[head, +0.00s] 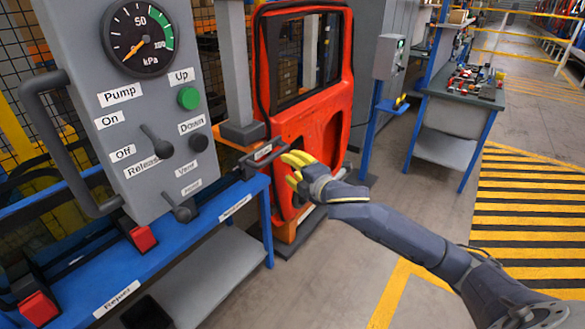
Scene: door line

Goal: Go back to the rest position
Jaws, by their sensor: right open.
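My right gripper (290,168), with yellow fingers, is in the middle of the head view. Its arm reaches in from the lower right. The gripper is open, in front of the lower part of an orange-red vehicle door (336,128) and close to the right end of a blue bench (225,207). A dark labelled bar (262,153) is just left of the fingers; I cannot tell whether they touch it. Nothing shows held in the fingers. My left gripper is out of view.
A grey control panel (150,123) with a pressure gauge (138,37), a green button (188,97) and levers stands at left. Red blocks (143,238) sit on the bench. A workbench (465,92) with parts stands at back right. Floor between is clear, with yellow-black striping (530,205).

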